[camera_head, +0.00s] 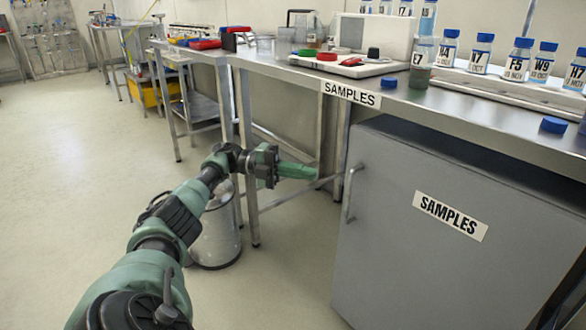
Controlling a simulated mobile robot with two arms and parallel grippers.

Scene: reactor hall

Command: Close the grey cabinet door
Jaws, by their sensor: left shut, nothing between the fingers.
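The grey cabinet door (420,240) carries a "SAMPLES" label (451,216) and stands under the bench at the right. Its upright metal handle (349,194) is near the door's left edge. A dark wedge-shaped gap shows above the door's top edge, under the bench; how far the door stands open is hard to tell. My left gripper (310,172) is shut and empty. In the picture its green fingers point right, ending a little left of the handle, apart from it. My right gripper is not in view.
The steel bench (440,108) above holds several blue-capped sample bottles (480,53) and a white device (372,36). A metal bin (218,235) stands on the floor behind my left arm. Bench legs (246,180) stand left of the cabinet. The floor at left is clear.

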